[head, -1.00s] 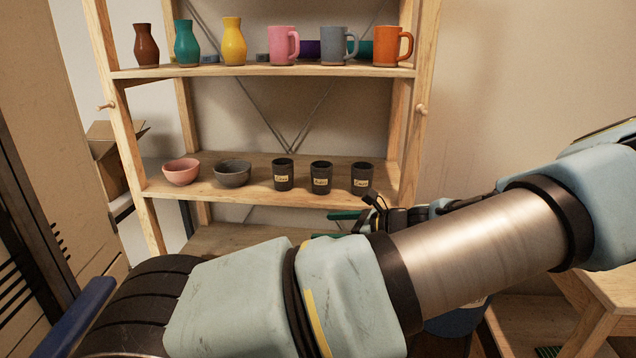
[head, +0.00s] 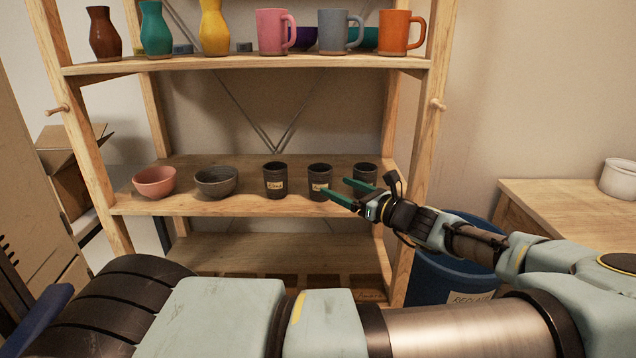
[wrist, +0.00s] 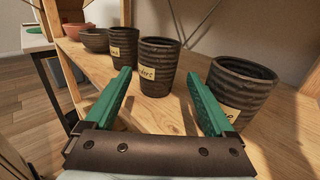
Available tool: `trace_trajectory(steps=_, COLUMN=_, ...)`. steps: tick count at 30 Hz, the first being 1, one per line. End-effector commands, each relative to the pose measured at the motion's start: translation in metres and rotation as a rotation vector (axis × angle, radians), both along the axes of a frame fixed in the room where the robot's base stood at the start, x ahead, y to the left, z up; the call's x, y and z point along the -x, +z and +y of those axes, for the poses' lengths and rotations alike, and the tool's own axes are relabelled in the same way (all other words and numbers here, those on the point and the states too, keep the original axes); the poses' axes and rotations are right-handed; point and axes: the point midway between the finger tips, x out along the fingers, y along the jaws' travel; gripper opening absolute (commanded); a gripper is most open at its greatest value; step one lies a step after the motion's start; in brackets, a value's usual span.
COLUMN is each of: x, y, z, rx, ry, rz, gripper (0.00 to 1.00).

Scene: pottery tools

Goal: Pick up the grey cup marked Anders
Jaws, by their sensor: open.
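Three dark grey ribbed cups stand in a row on the middle shelf. The middle cup (head: 319,182) carries a cream label; in the wrist view this cup (wrist: 158,66) shows letters ending in "ders". My gripper (head: 339,187) is open at the shelf's front edge, by the middle and right cups. In the wrist view my green fingers (wrist: 158,78) point at the middle cup, which stands just beyond and between their tips. The right cup (wrist: 243,88) is close beside the right finger, its label partly hidden. The left cup (wrist: 124,44) is behind the left finger.
A pink bowl (head: 154,182) and a grey bowl (head: 216,181) stand left of the cups. The upper shelf (head: 250,63) holds vases and mugs. A blue bin (head: 440,285) stands at the shelf's lower right, near a wooden table (head: 560,205).

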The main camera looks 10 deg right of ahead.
Motion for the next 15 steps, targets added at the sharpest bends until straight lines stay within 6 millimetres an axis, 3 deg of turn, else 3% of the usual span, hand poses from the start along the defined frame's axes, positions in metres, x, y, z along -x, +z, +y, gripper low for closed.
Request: trace_trajectory(steps=15, x=-0.047, y=0.000, z=0.037, rx=-0.001, ry=0.003, rz=-0.002, gripper=0.89)
